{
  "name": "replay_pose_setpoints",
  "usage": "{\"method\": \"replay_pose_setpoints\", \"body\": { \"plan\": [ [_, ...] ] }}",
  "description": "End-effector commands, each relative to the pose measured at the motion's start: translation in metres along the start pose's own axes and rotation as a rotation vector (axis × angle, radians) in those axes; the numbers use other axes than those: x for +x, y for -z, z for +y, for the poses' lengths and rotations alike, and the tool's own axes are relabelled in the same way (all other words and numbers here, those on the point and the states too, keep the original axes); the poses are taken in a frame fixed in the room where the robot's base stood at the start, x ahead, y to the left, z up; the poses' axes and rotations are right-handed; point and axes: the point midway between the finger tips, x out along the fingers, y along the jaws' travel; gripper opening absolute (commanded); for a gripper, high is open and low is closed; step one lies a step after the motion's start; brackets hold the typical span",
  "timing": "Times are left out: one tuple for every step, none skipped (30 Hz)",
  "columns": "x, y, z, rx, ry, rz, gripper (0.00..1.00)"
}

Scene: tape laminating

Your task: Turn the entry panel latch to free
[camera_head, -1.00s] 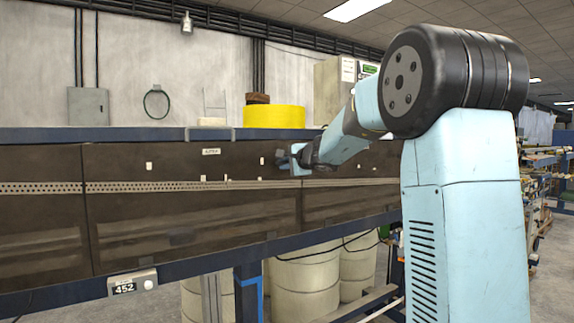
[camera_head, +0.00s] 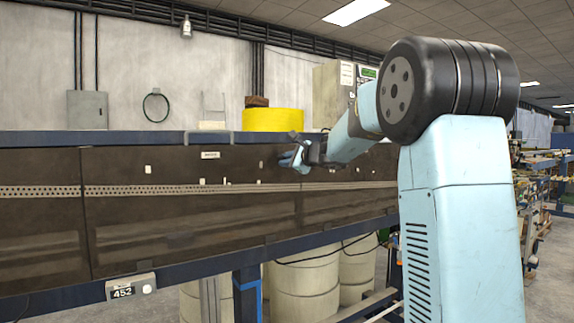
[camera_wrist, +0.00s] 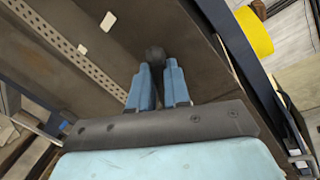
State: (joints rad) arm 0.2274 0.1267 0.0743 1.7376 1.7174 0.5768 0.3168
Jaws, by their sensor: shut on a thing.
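The entry panel (camera_head: 190,225) is a dark brown cover along the machine's front, and it fills much of the wrist view (camera_wrist: 120,50). The latch shows in the wrist view as a dark rounded knob (camera_wrist: 155,55) on the panel, at the tips of my two blue fingers. My gripper (camera_wrist: 160,75) is shut on it, one finger on each side. In the head view my gripper (camera_head: 290,158) is against the panel's upper right part, tilted. The latch is hidden behind it there, and its angle is hard to read.
A perforated metal strip (camera_head: 140,190) runs along the panel below my gripper. Small white tabs (camera_wrist: 108,21) sit on the panel. A blue rail (camera_head: 120,138) edges its top, with a yellow roll (camera_head: 273,119) behind. Pale drums (camera_head: 305,270) stand underneath.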

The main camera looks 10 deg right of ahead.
Motion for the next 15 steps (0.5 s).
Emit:
{"method": "replay_pose_setpoints", "body": {
  "plan": [
    [0.0, 0.002, 0.0, 0.043, -0.002, -0.006, 0.0],
    [0.0, 0.003, -0.001, 0.071, -0.002, -0.011, 0.0],
    [0.0, 0.003, -0.003, 0.108, -0.002, -0.019, 0.0],
    [0.0, 0.003, -0.004, 0.136, -0.003, -0.025, 0.0],
    [-0.001, 0.003, -0.004, 0.164, -0.002, -0.03, 0.0],
    [-0.001, 0.003, -0.006, 0.201, -0.003, -0.037, 0.0],
    [-0.001, 0.003, -0.007, 0.23, -0.003, -0.043, 0.0],
    [-0.001, 0.004, -0.008, 0.259, -0.003, -0.049, 0.0],
    [-0.001, 0.004, -0.009, 0.296, -0.002, -0.056, 0.0],
    [-0.002, 0.005, -0.01, 0.324, -0.002, -0.061, 0.0],
    [-0.002, 0.005, -0.011, 0.351, -0.003, -0.067, 0.0],
    [-0.002, 0.006, -0.012, 0.388, -0.003, -0.074, 0.0],
    [-0.002, 0.007, -0.013, 0.416, -0.003, -0.079, 0.0],
    [-0.002, 0.007, -0.014, 0.445, -0.002, -0.085, 0.0],
    [-0.003, 0.008, -0.015, 0.483, -0.002, -0.093, 0.0]
  ]
}}
